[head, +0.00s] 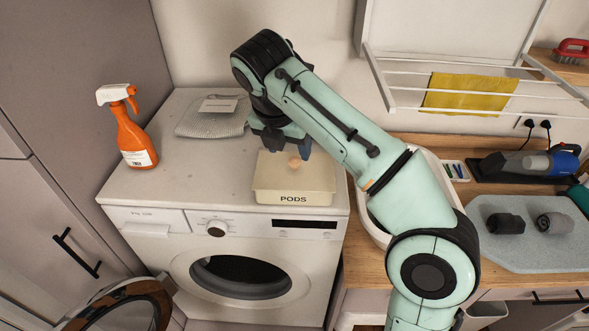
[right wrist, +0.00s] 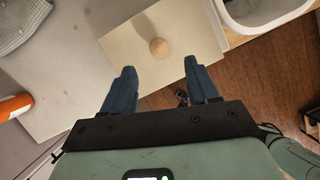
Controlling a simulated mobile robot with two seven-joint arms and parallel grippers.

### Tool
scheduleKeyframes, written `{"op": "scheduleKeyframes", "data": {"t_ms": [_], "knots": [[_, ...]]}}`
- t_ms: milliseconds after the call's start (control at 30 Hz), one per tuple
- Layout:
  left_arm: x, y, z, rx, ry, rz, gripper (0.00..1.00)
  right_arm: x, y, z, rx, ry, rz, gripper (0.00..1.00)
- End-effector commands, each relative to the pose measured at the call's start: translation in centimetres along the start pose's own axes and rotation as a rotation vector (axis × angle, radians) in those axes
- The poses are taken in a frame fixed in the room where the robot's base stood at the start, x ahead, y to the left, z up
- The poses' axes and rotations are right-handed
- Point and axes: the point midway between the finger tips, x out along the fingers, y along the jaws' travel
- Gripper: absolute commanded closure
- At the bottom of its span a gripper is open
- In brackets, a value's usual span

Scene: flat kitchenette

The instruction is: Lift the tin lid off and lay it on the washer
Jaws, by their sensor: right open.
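A cream tin marked "PODS" (head: 293,197) stands on the white washer (head: 172,196), near its front right. Its cream lid (head: 275,172) is on it, with a round wooden knob (head: 295,163) in the middle. My right gripper (head: 286,150) is above the back of the tin, pointing down, open and empty. In the right wrist view the two fingertips of my right gripper (right wrist: 159,64) are apart, and the knob (right wrist: 159,46) shows beyond them, between their lines. The lid (right wrist: 190,22) lies flat beneath. My left gripper is in neither view.
A grey folded cloth (head: 210,120) with a card lies behind the tin. A white basin (head: 437,163) is right of the washer. The washer top's left front is clear.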

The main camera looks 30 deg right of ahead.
Motion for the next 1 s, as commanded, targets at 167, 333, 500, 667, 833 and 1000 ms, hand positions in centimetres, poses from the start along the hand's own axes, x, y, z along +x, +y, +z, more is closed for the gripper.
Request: {"op": "scheduleKeyframes", "data": {"t_ms": [167, 333, 500, 667, 833, 1000], "knots": [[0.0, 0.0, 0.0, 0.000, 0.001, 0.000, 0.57, 1.1, -0.1, 0.0, 0.002, 0.000, 0.001, 0.41], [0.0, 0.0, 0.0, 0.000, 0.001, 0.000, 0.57, 3.3, 0.0, 0.1, 0.000, 0.002, -0.001, 0.41], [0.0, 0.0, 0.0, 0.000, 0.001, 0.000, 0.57, 5.6, 0.0, 0.2, 0.001, 0.001, 0.000, 0.41], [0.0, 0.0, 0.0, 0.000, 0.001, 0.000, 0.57, 6.2, 0.1, 0.2, 0.001, 0.000, 0.002, 0.41], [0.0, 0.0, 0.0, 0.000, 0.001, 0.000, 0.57, 6.2, 0.1, 0.2, 0.001, 0.000, 0.002, 0.47], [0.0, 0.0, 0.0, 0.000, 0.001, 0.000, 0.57, 6.2, 0.1, 0.2, 0.001, 0.000, 0.002, 1.00]]}}
